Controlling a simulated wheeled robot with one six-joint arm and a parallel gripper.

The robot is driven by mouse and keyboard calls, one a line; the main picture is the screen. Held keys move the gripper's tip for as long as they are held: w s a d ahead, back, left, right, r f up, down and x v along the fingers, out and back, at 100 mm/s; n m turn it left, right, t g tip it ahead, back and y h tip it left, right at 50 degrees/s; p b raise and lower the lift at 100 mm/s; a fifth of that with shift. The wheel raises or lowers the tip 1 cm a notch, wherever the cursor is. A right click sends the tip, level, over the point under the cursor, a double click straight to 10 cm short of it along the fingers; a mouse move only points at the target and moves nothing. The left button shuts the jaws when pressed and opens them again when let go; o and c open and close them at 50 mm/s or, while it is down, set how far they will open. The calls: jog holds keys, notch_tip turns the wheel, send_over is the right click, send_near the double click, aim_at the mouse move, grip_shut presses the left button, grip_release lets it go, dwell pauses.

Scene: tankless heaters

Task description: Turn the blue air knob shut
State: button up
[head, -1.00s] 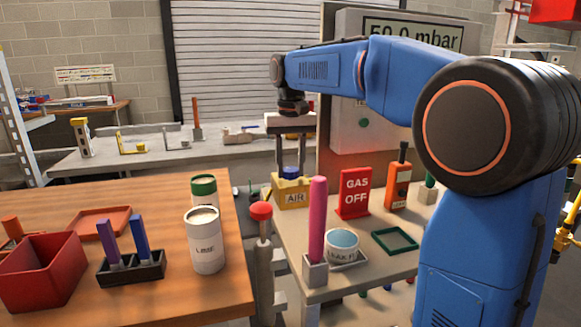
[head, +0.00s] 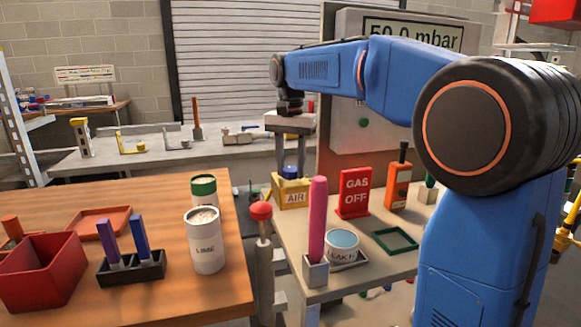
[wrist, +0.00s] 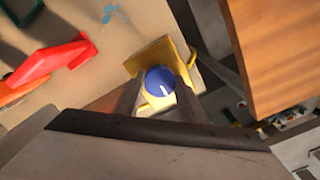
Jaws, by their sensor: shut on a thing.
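The blue air knob (head: 290,172) sits on top of the yellow AIR block (head: 292,198), which stands at the far left corner of the grey bench. My gripper (head: 292,174) points straight down over the block with its fingers at the knob. In the wrist view the round blue knob (wrist: 160,81) has a white line on its top and lies between my two fingertips (wrist: 160,92). The fingers are shut on it from both sides. The yellow block (wrist: 178,62) shows behind it.
The red GAS OFF sign (head: 355,192) stands right of the block, with an orange meter (head: 398,185) beyond. A pink stick (head: 317,220) in a holder and the leak cup (head: 342,247) stand nearer. A red-topped post (head: 261,211) rises between the wooden table (head: 160,270) and the bench.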

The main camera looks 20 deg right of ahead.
aim_at(290, 169)
dwell(0.3)
jog(key=o, duration=1)
jog(key=shift+o, duration=0.2)
notch_tip(290, 169, up, 17)
jog(key=shift+r, duration=0.2)
